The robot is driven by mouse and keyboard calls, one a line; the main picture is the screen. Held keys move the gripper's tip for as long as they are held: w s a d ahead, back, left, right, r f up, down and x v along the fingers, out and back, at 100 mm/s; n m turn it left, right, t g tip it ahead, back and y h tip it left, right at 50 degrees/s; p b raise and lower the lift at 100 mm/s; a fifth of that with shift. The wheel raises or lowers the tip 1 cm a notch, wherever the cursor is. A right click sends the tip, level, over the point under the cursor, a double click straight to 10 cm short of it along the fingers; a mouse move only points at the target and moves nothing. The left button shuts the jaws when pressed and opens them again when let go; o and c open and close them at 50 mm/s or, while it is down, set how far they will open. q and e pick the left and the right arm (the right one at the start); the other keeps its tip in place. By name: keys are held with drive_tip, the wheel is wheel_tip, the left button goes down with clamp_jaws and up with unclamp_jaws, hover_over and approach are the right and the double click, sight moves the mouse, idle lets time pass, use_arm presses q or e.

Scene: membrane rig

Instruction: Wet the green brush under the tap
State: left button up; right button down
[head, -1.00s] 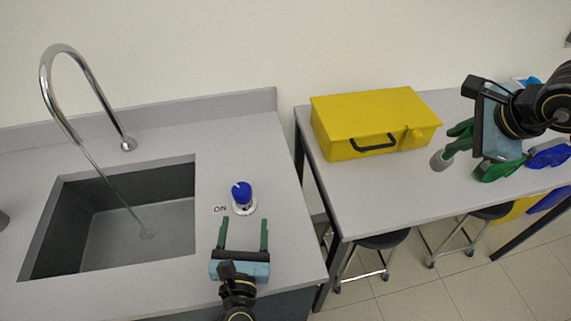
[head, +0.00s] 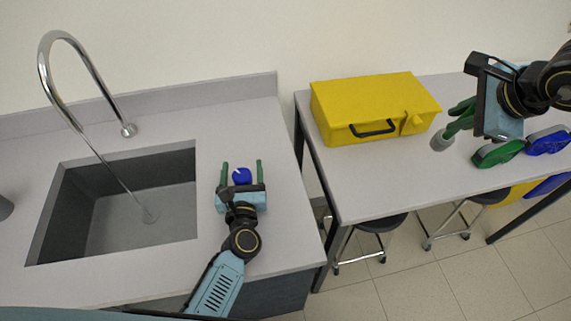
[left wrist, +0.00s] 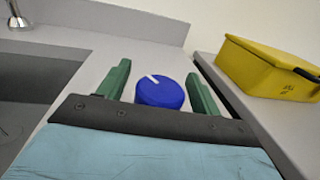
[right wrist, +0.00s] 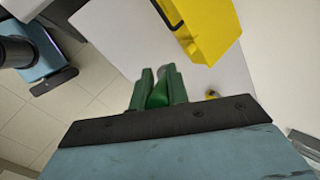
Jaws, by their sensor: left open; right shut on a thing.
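The green brush (head: 441,141) has a pale grey head. My right gripper (head: 462,118) is shut on it above the right table; in the right wrist view the brush (right wrist: 158,95) sits between the fingers. The tap (head: 55,80) arches over the sink (head: 95,215). A thin line like a water stream (head: 122,183) runs from its spout to the sink floor. My left gripper (head: 242,172) is open, its fingers either side of the blue knob (head: 242,177). In the left wrist view the knob (left wrist: 160,93) shows a white mark and gaps to both fingers.
A yellow box (head: 370,100) with a black handle stands on the right table (head: 390,175). A green flat object (head: 498,152) and a blue one (head: 547,141) lie to its right. A gap separates the counter from this table. Stools (head: 370,225) stand below.

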use_arm(q)
drive_tip(key=shift+w, duration=0.1)
drive_tip(key=shift+c, duration=0.5)
drive_tip(key=c, duration=0.9)
use_arm(e)
drive_tip(key=shift+f, duration=0.2)
use_arm(q)
drive_tip(key=m+h+b, duration=0.1)
drive_tip(key=m+h, duration=0.1)
drive_tip(key=h, duration=0.1)
drive_tip(key=shift+f+b, duration=0.1)
drive_tip(key=shift+b, duration=0.3)
drive_tip(key=m+h+b, duration=0.1)
drive_tip(key=h, duration=0.1)
drive_tip(key=m+h+b, duration=0.1)
drive_tip(key=h+b, duration=0.1)
drive_tip(key=m+g+h+b, duration=0.1)
drive_tip(key=m+h+b, duration=0.1)
drive_tip(key=shift+d+f, duration=0.1)
drive_tip(key=shift+d, duration=0.3)
drive_tip(key=shift+d+m+g+h+b, duration=0.15)
drive_tip(key=shift+m+g+h+b, duration=0.55)
drive_tip(key=shift+h+b, duration=0.55)
use_arm(e)
wheel_tip(320, 180, down, 9)
drive_tip(key=shift+r, duration=0.15)
use_arm(q)
drive_tip(key=shift+r, duration=0.2)
